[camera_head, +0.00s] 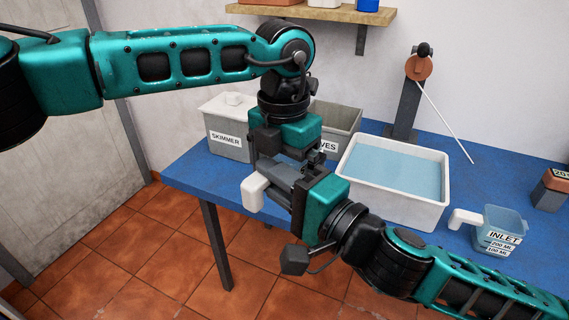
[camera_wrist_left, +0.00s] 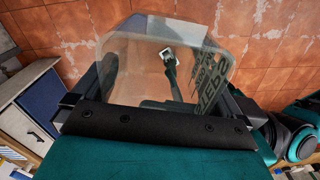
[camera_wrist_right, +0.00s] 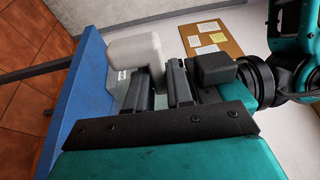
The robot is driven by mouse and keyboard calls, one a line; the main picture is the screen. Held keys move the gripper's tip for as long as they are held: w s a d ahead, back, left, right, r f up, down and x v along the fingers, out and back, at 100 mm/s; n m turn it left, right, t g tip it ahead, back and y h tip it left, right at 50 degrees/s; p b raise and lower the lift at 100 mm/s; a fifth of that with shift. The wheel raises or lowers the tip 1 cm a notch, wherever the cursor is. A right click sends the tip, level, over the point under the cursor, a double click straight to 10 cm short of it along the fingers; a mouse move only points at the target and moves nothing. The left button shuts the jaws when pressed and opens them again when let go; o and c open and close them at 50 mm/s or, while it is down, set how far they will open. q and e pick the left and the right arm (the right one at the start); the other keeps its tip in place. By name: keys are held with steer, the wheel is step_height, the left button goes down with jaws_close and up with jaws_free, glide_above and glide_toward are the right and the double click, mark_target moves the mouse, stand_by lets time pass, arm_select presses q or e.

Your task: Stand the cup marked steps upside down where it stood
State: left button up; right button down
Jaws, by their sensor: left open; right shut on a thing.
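My right gripper (camera_head: 272,182) is shut on the white handle (camera_head: 254,193) of a clear cup, in the air in front of the table's left part. The handle (camera_wrist_right: 135,58) also shows at the fingertips in the right wrist view. In the left wrist view the clear cup (camera_wrist_left: 200,62) fills the space between the fingers of my left gripper (camera_wrist_left: 165,95), which is open. Dark lettering on the cup is slanted and not readable here. In the head view my left gripper (camera_head: 288,150) points down just above the right one, and the grippers hide most of the cup.
On the blue table (camera_head: 190,172) stand a skimmer box (camera_head: 228,150), a grey bin (camera_head: 338,118) with a partly hidden label, a white basin (camera_head: 388,212) of water, a cup marked INLET (camera_head: 505,222) and a post with an orange disc (camera_head: 418,68). A shelf (camera_head: 325,13) hangs above.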

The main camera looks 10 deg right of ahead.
arm_select(q)
steer(key=shift+s+d, duration=0.1)
steer(key=c, duration=0.9)
arm_select(e)
steer(key=c, duration=0.9)
jaws_free()
